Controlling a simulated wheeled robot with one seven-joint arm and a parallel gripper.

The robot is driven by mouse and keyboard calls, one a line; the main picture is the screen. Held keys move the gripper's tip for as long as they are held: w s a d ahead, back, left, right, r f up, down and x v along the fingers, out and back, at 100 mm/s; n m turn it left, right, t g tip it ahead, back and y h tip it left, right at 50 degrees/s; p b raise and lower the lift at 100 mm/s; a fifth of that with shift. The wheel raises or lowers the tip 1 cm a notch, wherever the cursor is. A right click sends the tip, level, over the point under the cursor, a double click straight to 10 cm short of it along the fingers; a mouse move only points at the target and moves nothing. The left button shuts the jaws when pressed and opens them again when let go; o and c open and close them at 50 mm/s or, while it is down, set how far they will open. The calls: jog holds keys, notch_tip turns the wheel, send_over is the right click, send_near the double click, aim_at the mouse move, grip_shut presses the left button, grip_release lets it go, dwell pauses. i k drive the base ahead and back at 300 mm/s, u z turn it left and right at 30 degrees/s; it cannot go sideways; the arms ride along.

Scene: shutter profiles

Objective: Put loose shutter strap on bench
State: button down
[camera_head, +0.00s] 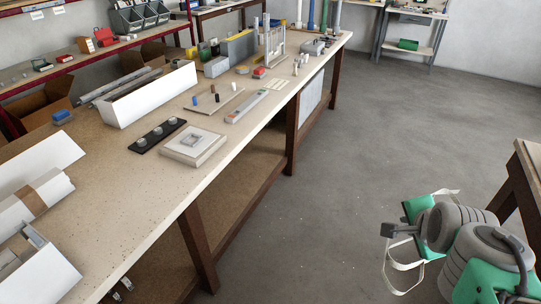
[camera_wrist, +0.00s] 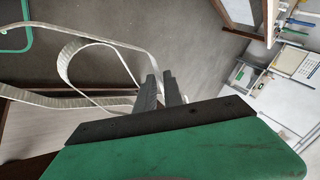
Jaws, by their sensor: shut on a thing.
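The strap (camera_head: 402,266) is a thin, cream-coloured band hanging in loose loops. My gripper (camera_head: 388,231) is shut on it, at the lower right of the head view, over the floor and apart from the bench. In the wrist view the strap (camera_wrist: 92,42) curls around on the left and runs to the dark fingers of my gripper (camera_wrist: 161,82); the exact pinch point is partly hidden. The long bench (camera_head: 115,190) with a light top and dark wooden legs runs from lower left to the upper middle of the head view.
On the bench lie a white channel (camera_head: 150,95), a grey square plate (camera_head: 193,147), a black strip with knobs (camera_head: 157,136) and white profiles (camera_head: 38,160) at the left. Its front top, left of the plate, is clear. Another wooden table edge (camera_head: 528,165) stands at the right.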

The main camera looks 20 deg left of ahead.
aim_at(131, 208)
jog(key=i, duration=1.25)
jog(key=u, duration=4.15)
